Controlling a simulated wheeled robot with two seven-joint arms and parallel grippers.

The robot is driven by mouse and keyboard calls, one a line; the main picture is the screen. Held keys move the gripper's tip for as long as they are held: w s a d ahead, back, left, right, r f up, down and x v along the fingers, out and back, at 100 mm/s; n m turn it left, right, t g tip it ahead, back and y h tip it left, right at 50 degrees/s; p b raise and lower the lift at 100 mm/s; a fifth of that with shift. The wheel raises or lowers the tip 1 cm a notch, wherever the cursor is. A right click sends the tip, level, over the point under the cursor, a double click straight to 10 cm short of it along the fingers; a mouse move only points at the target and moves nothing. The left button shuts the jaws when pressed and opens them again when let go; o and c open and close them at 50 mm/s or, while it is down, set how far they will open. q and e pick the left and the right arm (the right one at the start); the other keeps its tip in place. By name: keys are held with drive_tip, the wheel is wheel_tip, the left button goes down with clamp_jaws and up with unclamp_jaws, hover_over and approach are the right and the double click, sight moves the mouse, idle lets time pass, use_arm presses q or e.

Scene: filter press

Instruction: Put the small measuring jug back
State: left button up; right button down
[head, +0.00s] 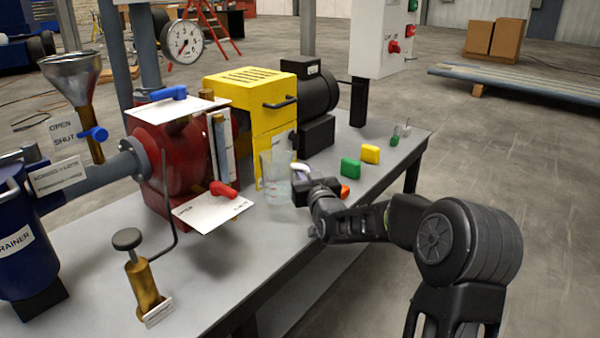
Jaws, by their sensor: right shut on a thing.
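The small measuring jug (277,187) is clear and hard to make out against the bench. It stands upright near the front edge of the grey bench, in front of the yellow guard. My right gripper (299,181) reaches in from the right and is shut on the jug at its right side. The fingertips are small and partly hidden, so the exact grip is hard to see. I cannot tell whether the jug's base touches the bench. My left gripper is not in view.
The red pump (172,170) and a sign plate with a red lever (222,190) are left of the jug. Green (350,168) and yellow (370,153) blocks lie to the right on the grey bench (215,265). A brass plunger (143,285) stands front left.

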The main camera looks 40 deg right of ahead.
wheel_tip(320, 180, down, 5)
drive_tip(key=shift+f+b, duration=0.2)
drive_tip(key=shift+b, duration=0.75)
drive_tip(key=shift+f, duration=0.1)
drive_tip(key=shift+f, duration=0.1)
drive_tip(key=c, duration=1.4)
unclamp_jaws()
drive_tip(key=shift+p, duration=0.45)
drive_tip(key=p+v, duration=0.1)
drive_tip(key=v, duration=0.7)
drive_tip(key=shift+f, duration=0.15)
